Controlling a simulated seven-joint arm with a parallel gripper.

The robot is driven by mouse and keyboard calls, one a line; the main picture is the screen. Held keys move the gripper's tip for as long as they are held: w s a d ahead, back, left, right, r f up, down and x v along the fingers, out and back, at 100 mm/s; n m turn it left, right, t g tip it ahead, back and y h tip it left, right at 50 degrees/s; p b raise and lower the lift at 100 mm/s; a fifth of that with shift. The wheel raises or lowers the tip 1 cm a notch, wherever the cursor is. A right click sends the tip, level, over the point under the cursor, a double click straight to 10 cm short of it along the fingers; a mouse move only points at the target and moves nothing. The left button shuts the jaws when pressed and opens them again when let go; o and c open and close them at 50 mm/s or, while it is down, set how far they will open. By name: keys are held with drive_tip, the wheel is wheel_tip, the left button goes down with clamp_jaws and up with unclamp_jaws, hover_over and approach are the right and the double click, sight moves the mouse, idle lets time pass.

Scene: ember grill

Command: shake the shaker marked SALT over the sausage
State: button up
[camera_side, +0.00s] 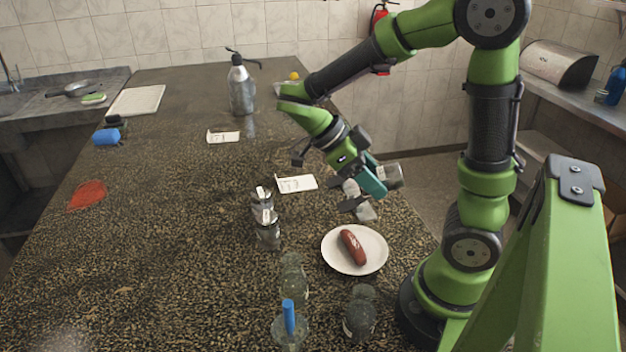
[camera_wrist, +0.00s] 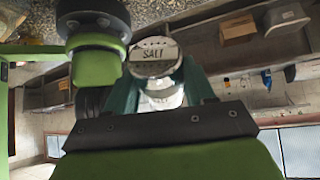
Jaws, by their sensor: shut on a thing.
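My gripper (camera_side: 371,182) is shut on a glass shaker (camera_side: 391,176), held in the air above and a little right of the sausage in the side view. The shaker looks tipped well over onto its side. In the wrist view its pale round lid (camera_wrist: 153,56) reads SALT and faces the camera, between my teal fingers. The brown sausage (camera_side: 353,247) lies on a white round plate (camera_side: 334,262) on the counter, below the gripper in the side view. The sausage is not seen in the wrist view.
Glass shakers (camera_side: 267,235) stand left of the plate, and more glass jars (camera_side: 360,314) stand in front. A jar with a blue handle (camera_side: 289,322) is at the near edge. Small white cards (camera_side: 297,184) and a pump bottle (camera_side: 242,88) stand farther back. The counter's left side is mostly clear.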

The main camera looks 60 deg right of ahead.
drive_tip(key=t+y, duration=0.1)
drive_tip(key=t, duration=0.2)
drive_tip(key=shift+r+y, duration=0.25)
drive_tip(key=shift+y, duration=0.15)
drive_tip(key=t+y, duration=0.1)
drive_tip(key=t, duration=0.1)
drive_tip(key=shift+t, duration=0.4)
drive_tip(key=shift+y, duration=0.3)
drive_tip(key=t, duration=0.1)
drive_tip(key=t+y, duration=0.1)
drive_tip(key=t, duration=0.1)
drive_tip(key=shift+r+t+y, duration=0.25)
drive_tip(key=shift+t+y, duration=0.15)
drive_tip(key=shift+r+t+y, duration=0.1)
drive_tip(key=shift+t+y, duration=0.6)
drive_tip(key=shift+t, duration=0.5)
